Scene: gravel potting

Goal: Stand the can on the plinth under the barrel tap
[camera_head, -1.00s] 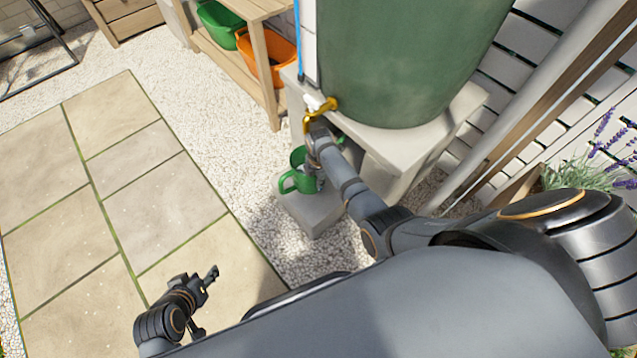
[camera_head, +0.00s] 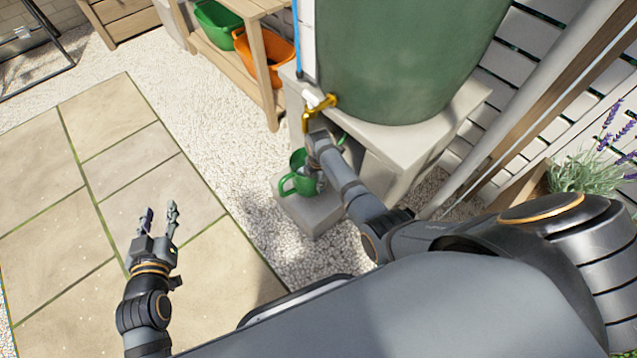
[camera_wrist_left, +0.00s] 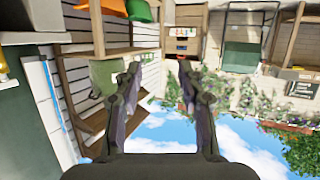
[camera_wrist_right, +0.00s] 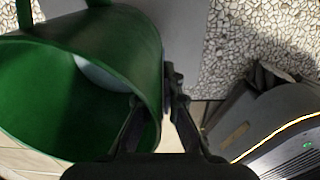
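The green can (camera_head: 298,186) stands on the low grey plinth (camera_head: 318,222) below the brass barrel tap (camera_head: 320,108); it looks upright. My right gripper (camera_head: 318,168) is at the can's right side, its fingertips partly hidden in the head view. In the right wrist view the can (camera_wrist_right: 120,45) fills the left side, and my right gripper (camera_wrist_right: 155,105) has one finger inside and one outside the wall, seemingly closed on it. My left gripper (camera_head: 160,220) is open and empty above the paving, pointing away; its spread fingers show in the left wrist view (camera_wrist_left: 160,75).
The green barrel (camera_head: 400,60) rests on a pale stand (camera_head: 455,120) behind the plinth. A wooden shelf (camera_head: 268,100) holds green (camera_head: 215,25) and orange (camera_head: 262,60) tubs. Lavender (camera_head: 590,170) grows at the right. Paving (camera_head: 120,160) and gravel at the left are clear.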

